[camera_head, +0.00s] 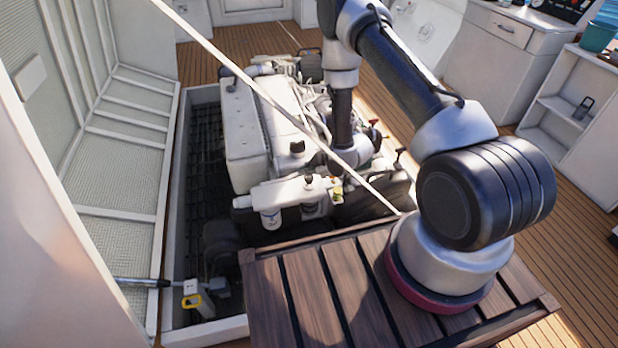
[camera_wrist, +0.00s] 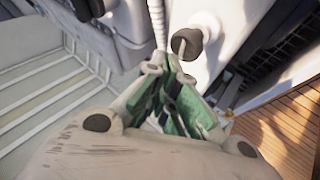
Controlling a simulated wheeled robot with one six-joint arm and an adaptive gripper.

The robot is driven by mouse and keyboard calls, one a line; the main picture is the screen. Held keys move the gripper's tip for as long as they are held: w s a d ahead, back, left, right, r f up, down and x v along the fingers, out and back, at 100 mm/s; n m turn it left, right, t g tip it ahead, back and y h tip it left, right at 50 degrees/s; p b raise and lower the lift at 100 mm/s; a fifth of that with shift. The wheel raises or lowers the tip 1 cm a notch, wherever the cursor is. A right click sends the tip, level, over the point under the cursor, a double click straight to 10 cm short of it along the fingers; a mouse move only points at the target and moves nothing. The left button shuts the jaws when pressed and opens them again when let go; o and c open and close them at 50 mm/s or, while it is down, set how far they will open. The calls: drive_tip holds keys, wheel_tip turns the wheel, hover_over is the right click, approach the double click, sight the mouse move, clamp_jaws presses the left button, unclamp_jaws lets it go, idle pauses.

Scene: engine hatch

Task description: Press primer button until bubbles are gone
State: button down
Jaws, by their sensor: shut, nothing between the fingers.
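The white engine (camera_head: 285,120) sits in the open hatch in the head view. On its near side is a white filter bracket (camera_head: 285,192) with a small black knob (camera_head: 308,180) on top, which may be the primer button. In the wrist view a round black knob (camera_wrist: 187,43) stands on a white part, just beyond my fingertips, with no clear contact. My gripper (camera_wrist: 172,82) has green pads and is shut and empty. In the head view it is largely hidden behind the arm and engine parts. I see no bubbles; any clear bowl is too small to tell.
The raised hatch lid (camera_head: 120,150) stands at the left, and a pale rod (camera_head: 240,75) crosses over the engine. Slatted wood (camera_head: 320,295) lies in front. White shelves (camera_head: 570,125) stand at the right.

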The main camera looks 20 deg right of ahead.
sight(307, 178)
drive_tip(key=shift+f, duration=0.1)
idle(0.5)
drive_tip(key=shift+f, duration=0.3)
drive_tip(key=shift+f, duration=0.9)
idle(0.9)
drive_tip(key=shift+r, duration=1.35)
drive_tip(key=shift+r, duration=2.5)
